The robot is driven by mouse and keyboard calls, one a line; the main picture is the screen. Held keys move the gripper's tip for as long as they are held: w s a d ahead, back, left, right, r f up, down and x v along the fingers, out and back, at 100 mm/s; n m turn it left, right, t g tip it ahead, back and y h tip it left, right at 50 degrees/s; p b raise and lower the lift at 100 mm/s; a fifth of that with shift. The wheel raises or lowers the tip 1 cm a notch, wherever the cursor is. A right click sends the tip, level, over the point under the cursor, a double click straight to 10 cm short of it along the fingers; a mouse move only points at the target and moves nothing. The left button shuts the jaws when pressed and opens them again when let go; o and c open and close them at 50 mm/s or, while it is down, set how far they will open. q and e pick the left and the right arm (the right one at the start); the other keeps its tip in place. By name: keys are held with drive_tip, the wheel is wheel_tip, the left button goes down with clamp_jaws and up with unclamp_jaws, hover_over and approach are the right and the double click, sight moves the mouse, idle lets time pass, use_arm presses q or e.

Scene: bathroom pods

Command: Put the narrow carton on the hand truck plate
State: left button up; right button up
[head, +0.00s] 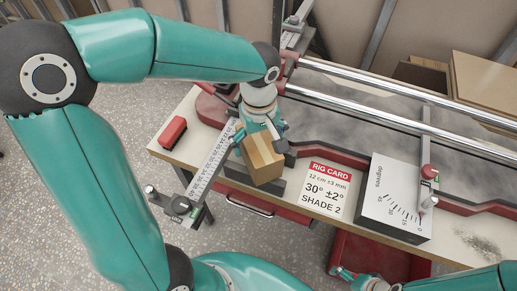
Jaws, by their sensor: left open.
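A narrow tan carton (263,160) stands at the workbench's front edge, a little tilted in the picture, by a dark grey block. My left gripper (264,140) is over its top, open, with a finger on either side. I cannot tell whether the fingers touch it. Part of my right gripper (358,281) shows at the bottom edge, and its jaws are not clear. A red panel or tray (372,255) lies below the bench; I cannot tell whether it is the hand truck plate.
A ruler (213,160) with a clamp lies left of the carton, near a red block (172,131). A rig card (325,189) and a degrees gauge box (398,200) sit to the right. Chrome rails (400,88) cross behind. Larger cardboard boxes (485,85) stand at back right.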

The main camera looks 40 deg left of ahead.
use_arm(q)
drive_tip(key=shift+c, duration=0.3)
drive_tip(key=shift+r, duration=0.1)
drive_tip(key=c, duration=1.5)
